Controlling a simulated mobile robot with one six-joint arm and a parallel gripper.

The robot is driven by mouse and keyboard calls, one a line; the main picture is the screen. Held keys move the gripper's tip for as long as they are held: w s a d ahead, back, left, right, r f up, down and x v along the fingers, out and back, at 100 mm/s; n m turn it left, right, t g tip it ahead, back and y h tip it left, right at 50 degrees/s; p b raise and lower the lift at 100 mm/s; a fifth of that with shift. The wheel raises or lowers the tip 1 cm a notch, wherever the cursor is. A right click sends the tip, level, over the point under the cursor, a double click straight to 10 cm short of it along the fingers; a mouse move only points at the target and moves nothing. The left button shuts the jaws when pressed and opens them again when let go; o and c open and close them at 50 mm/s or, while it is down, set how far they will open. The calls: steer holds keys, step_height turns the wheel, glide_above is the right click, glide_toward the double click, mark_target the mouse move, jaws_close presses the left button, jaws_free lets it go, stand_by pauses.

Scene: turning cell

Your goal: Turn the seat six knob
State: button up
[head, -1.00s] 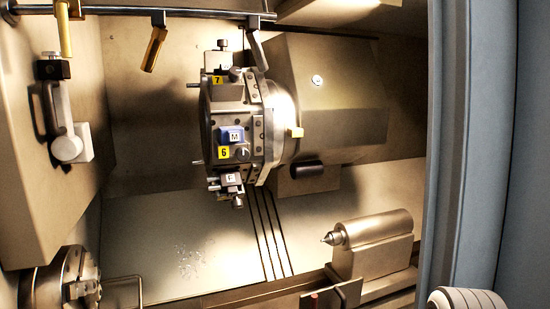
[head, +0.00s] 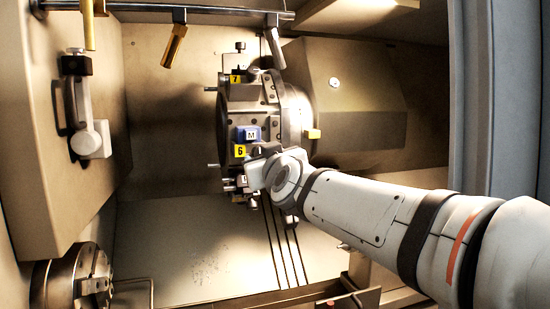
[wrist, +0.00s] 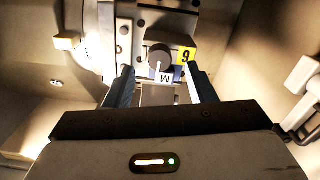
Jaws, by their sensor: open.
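The seat six knob (wrist: 159,55) is a dark round knob on the turret, beside the yellow 6 label (wrist: 186,55) in the wrist view. A pale line or strip shows at its lower edge there. The blue block marked M (wrist: 164,77) is just below it in that view. My gripper (wrist: 158,69) is open, one finger on each side of the knob and M block, with nothing between them that it grips. Whether the fingertips are level with the knob is unclear. In the head view the yellow 6 label (head: 240,151) shows, but my wrist hides the knob and fingers.
The turret (head: 232,107) also bears a yellow 7 label (head: 236,79) and several tool holders. A chuck (head: 72,278) is at lower left. Open space lies between chuck and turret.

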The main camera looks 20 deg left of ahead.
mark_target(260, 154)
steer(key=shift+x, duration=1.7)
